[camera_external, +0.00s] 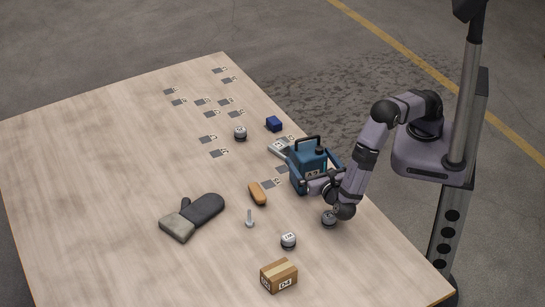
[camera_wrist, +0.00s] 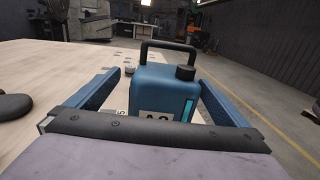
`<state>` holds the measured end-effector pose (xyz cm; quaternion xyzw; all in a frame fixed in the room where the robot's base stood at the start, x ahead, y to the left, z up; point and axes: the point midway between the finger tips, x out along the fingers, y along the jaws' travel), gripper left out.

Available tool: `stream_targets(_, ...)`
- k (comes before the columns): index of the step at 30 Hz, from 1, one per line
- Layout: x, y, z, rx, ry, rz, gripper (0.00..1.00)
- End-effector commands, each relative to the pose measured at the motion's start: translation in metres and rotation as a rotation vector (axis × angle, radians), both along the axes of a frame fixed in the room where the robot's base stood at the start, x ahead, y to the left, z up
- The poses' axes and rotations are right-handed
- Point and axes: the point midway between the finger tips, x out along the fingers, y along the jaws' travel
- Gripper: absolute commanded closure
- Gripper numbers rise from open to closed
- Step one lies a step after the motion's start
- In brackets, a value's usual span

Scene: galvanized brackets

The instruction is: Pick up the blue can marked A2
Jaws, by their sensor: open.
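The blue can (camera_external: 312,160) stands upright near the table's right edge, with a black handle, a black cap and a pale label that seems to read A2. In the wrist view the can (camera_wrist: 165,90) is straight ahead, and its lower part and label are partly hidden by my gripper's dark crossbar. My gripper (camera_external: 309,166) is open, with one blue finger on each side of the can. In the wrist view both fingers of my gripper (camera_wrist: 160,85) flank the can, with a visible gap on the left; contact on the right is unclear.
A grey labelled object (camera_external: 279,148) and a dark blue block (camera_external: 273,124) are just behind the can. The left table (camera_external: 80,170) is clear.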

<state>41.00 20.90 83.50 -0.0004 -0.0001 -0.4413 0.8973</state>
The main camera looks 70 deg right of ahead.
Motion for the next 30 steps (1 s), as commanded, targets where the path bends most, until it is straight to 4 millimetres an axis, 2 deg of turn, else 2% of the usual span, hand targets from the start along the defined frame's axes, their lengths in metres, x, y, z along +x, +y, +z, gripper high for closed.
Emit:
stream_targets(5, 0.001, -0.001, -0.002, 0.002, -0.001, -0.001, 0.00)
stream_targets(12, 0.011, -0.016, -0.001, 0.001, 0.001, -0.002, 0.00)
stream_targets(19, 0.014, -0.021, -0.001, 0.000, 0.000, -0.001, 0.00)
stream_targets(30, 0.034, -0.058, 0.001, 0.000, 0.000, -0.002, 0.00)
